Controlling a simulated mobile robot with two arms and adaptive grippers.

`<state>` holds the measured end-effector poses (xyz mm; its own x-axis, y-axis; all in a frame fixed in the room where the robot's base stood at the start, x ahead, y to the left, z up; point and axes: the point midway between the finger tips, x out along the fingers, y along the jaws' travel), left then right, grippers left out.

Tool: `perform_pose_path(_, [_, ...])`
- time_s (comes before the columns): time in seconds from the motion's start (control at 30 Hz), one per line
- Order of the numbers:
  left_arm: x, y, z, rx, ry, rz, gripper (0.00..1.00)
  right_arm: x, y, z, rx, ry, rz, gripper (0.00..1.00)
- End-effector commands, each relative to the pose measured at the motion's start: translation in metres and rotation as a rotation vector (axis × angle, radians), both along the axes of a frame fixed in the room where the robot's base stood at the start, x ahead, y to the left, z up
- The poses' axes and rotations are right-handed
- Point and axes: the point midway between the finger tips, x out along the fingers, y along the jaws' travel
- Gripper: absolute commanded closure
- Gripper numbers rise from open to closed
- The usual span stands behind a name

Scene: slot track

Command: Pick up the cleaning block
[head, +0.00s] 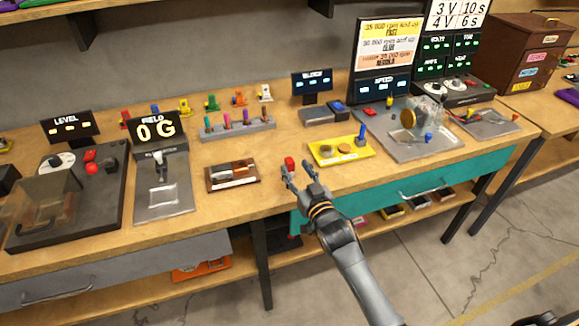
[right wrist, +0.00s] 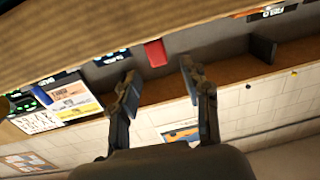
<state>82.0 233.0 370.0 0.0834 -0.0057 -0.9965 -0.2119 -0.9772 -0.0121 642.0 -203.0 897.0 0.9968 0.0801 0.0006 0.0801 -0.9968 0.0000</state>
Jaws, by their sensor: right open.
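A small red block (head: 290,163) stands near the front edge of the wooden workbench, just beyond my right gripper's fingertips. It looks like the cleaning block, though no label shows. My right gripper (head: 298,178) is open and empty, low over the bench edge. In the right wrist view the red block (right wrist: 155,53) appears ahead, between the directions of the two fingers (right wrist: 160,78) and nearer the left one. I see no contact with it. My left gripper is not in view.
A tray with a brown and grey piece (head: 232,175) lies to the left. A yellow tray (head: 340,150) lies to the right. A rack of coloured pegs (head: 237,129) stands behind. Control stations fill both sides. A teal drawer (head: 420,188) is below the bench edge.

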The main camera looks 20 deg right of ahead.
Motion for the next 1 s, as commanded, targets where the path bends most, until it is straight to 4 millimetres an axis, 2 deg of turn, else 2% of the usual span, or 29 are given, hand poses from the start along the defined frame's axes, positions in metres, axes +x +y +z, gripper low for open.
perform_pose_path(0.13, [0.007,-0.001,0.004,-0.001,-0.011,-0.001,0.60,0.012,0.002,0.000,0.001,0.001,0.000,0.53])
perform_pose_path(0.4, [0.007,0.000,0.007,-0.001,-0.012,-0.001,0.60,0.047,0.004,-0.003,-0.001,0.001,0.000,0.53])
perform_pose_path(0.73, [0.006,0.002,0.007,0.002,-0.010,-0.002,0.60,0.052,0.005,-0.004,0.000,0.002,0.000,0.53])
perform_pose_path(0.97, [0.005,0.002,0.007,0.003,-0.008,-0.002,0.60,0.052,0.005,-0.004,0.000,0.002,0.000,1.00])
perform_pose_path(1.0, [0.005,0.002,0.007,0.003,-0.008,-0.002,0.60,0.052,0.005,-0.004,0.000,0.002,0.000,1.00])
